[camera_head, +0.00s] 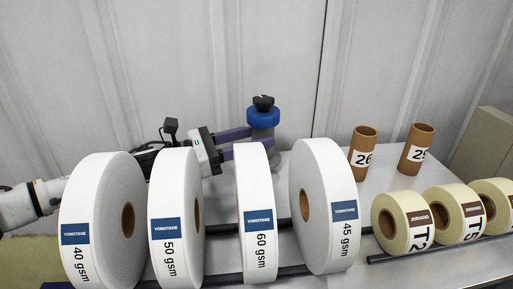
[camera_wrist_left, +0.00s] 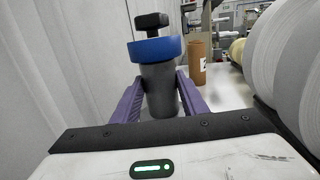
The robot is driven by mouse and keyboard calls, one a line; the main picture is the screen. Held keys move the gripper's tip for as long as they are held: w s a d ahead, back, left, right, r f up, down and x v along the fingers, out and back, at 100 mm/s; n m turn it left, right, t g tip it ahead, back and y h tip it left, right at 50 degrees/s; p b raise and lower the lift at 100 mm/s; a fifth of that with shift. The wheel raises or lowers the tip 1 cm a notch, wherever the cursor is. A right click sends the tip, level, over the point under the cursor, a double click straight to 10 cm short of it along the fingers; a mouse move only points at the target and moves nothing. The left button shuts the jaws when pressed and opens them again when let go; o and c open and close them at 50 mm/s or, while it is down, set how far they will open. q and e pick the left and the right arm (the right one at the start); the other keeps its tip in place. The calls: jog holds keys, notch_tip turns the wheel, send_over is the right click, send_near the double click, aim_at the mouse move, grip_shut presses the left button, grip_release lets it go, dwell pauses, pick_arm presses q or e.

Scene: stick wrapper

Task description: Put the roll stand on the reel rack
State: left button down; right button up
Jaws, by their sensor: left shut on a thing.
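The roll stand (camera_head: 263,117) seems to be the grey cylinder with a blue collar and a black knob on top. It stands upright behind the white rolls in the head view. My left gripper (camera_head: 258,139) reaches in from the left behind the rolls, its purple fingers shut on the grey body below the collar. In the left wrist view the roll stand (camera_wrist_left: 160,85) sits between both fingers. The reel rack (camera_head: 222,279) shows as dark bars under the large white rolls. My right gripper is not in view.
Large white rolls (camera_head: 180,215) stand in a row on the bars, close in front of my left arm. Cardboard tubes (camera_head: 363,150) stand at the back right. Cream tape rolls (camera_head: 402,223) sit on another dark bar (camera_head: 435,248) at right. A pale wall is close behind.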

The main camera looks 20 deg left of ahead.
pick_arm(q)
notch_tip(320, 180, down, 2)
jog(key=shift+f, duration=0.2)
jog(key=c, duration=1.1)
grip_release()
jog(key=shift+f, duration=0.15)
jog(key=shift+a, duration=0.1)
jog(key=b+v, duration=0.2)
jog(key=v, duration=0.9)
jog(key=shift+f+b, duration=0.15)
jog(key=shift+b, duration=0.25)
jog(key=shift+s+a, duration=0.3)
jog(key=shift+a, duration=0.05)
